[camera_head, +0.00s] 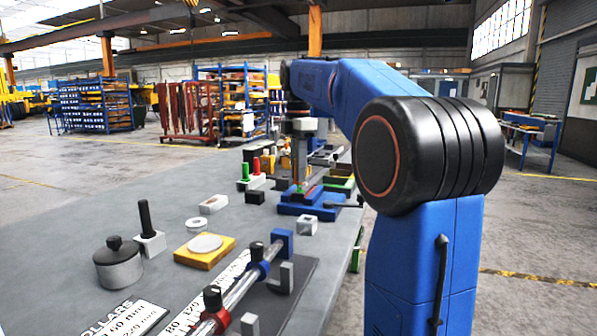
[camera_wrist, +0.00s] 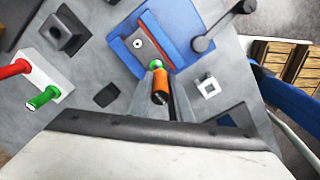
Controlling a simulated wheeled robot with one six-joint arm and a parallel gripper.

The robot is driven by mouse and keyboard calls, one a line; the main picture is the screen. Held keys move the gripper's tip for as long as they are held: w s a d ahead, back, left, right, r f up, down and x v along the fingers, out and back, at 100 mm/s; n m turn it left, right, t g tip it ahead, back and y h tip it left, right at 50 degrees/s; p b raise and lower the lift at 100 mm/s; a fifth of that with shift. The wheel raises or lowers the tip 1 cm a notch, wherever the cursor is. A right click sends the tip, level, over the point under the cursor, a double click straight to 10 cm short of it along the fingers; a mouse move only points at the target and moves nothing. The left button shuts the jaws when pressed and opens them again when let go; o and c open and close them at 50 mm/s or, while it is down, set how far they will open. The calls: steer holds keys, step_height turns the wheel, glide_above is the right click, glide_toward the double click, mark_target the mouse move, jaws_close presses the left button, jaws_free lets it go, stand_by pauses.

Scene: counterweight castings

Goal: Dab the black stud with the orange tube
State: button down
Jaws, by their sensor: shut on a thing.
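My gripper (camera_wrist: 160,92) is shut on the orange tube (camera_wrist: 162,80), which sits between the two fingers in the wrist view. The tube has a dark end towards the camera, and a green bit shows at its far end, over a blue fixture. In the head view my gripper (camera_head: 303,178) hangs over the blue fixture at the far part of the table. The black stud (camera_head: 145,216) stands upright in a white block (camera_head: 150,243) at the left of the table, well apart from my gripper. I cannot make it out in the wrist view.
The blue fixture (camera_wrist: 185,32) has a black-knobbed lever. A white block with red (camera_wrist: 14,68) and green (camera_wrist: 42,97) studs lies left of it. A lidded grey pot (camera_head: 118,265), a yellow plate (camera_head: 188,256) and a clamped bar (camera_head: 240,293) are near the black stud.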

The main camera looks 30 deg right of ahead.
steer(key=shift+r, duration=2.85)
